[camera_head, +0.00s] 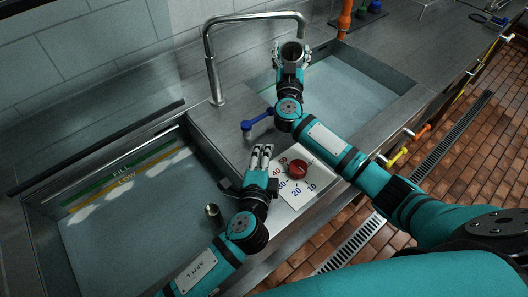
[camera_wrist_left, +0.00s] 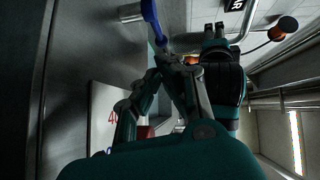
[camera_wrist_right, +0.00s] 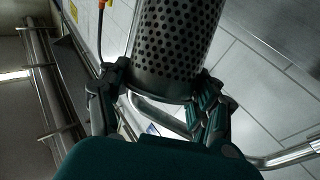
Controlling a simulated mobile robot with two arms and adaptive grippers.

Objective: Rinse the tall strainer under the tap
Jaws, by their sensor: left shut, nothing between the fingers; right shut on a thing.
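The tall strainer, a perforated metal cylinder, fills the top of the right wrist view (camera_wrist_right: 176,38). My right gripper (camera_wrist_right: 160,88) is shut around its lower end. In the head view the strainer (camera_head: 291,50) shows its dark open mouth, close to the spout end of the tap (camera_head: 213,72); the exact gap is unclear. No water stream is visible. The blue tap lever (camera_head: 258,123) stands on the counter between the basins; it also shows in the left wrist view (camera_wrist_left: 152,18). My left gripper (camera_head: 262,152) is shut and empty, apart from the lever, beside the dial panel.
The dial panel (camera_head: 316,189) has a red knob (camera_head: 298,168) and numbers. The left basin (camera_head: 120,235) has FILL and LOW lines and a small metal cylinder (camera_head: 212,210). The right basin (camera_head: 365,85) lies below my right arm. Coloured valves (camera_head: 397,157) line the front edge.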

